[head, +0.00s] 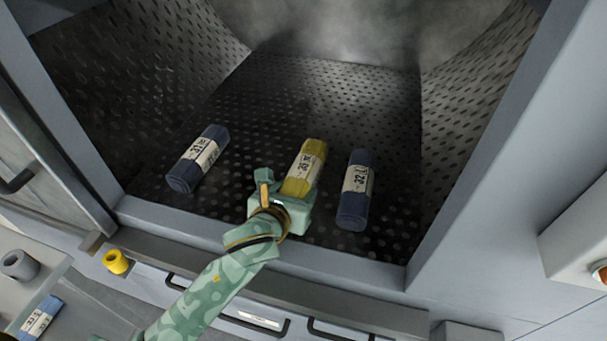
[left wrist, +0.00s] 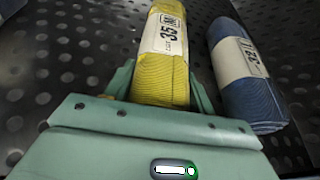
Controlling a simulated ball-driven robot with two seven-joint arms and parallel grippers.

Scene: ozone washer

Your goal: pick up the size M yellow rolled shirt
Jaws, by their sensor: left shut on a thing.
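The yellow rolled shirt (head: 302,171) with a white label band lies on the perforated metal floor inside the washer, between two dark blue rolls. Its label reads about 35 and M. My left gripper (head: 283,200) reaches in from the front and is shut on the near end of the yellow roll. In the left wrist view the yellow roll (left wrist: 166,68) sits between the fingers of my left gripper (left wrist: 160,85). I cannot tell whether it is lifted off the floor. My right gripper is not in view.
A dark blue roll (head: 197,159) lies to the left and another dark blue roll (head: 355,191) close to the right, also in the left wrist view (left wrist: 244,75). The washer's front sill (head: 160,213) runs below.

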